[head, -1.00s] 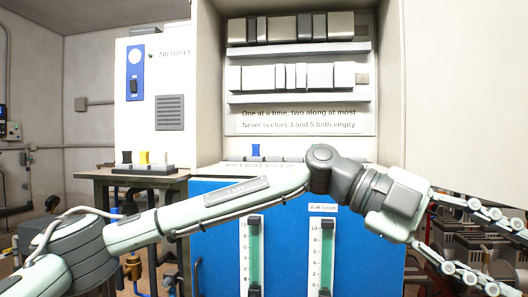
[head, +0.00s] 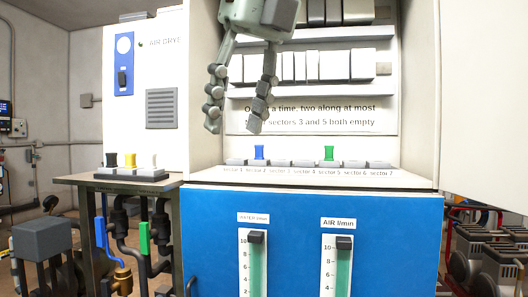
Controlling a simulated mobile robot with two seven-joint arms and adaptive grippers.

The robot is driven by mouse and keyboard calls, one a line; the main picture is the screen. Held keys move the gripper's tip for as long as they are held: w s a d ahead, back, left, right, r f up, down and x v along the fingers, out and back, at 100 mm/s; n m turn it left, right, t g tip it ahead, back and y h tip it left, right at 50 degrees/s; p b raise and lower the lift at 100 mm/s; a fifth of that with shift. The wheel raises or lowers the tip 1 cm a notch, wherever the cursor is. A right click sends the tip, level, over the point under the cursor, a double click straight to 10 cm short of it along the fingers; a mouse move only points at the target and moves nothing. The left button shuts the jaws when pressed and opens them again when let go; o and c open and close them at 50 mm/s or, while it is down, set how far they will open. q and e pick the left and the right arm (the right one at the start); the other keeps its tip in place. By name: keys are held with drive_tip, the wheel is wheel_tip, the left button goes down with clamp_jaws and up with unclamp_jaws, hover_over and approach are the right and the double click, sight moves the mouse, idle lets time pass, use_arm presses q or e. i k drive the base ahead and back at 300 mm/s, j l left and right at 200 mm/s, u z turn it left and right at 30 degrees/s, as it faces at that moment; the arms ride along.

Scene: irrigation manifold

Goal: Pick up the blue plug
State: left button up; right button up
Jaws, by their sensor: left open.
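The blue plug (head: 259,153) stands upright in the sector 2 place of the grey row of sockets (head: 281,163) on the white ledge. A green plug (head: 329,153) stands in the same row at sector 5. My left gripper (head: 234,128) hangs from the top of the head view with its fingers pointing down, open and empty. In the picture its fingertips are above and slightly left of the blue plug, apart from it. My right gripper is not in view.
Black, yellow and white plugs stand in a holder (head: 132,173) on the side table at left. White cabinet walls flank the ledge, and a sign (head: 310,115) is behind it. Below is a blue panel (head: 215,235) with two gauges. The other sockets look empty.

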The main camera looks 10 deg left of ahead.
sight(259, 150)
drive_tip(key=i, duration=1.1)
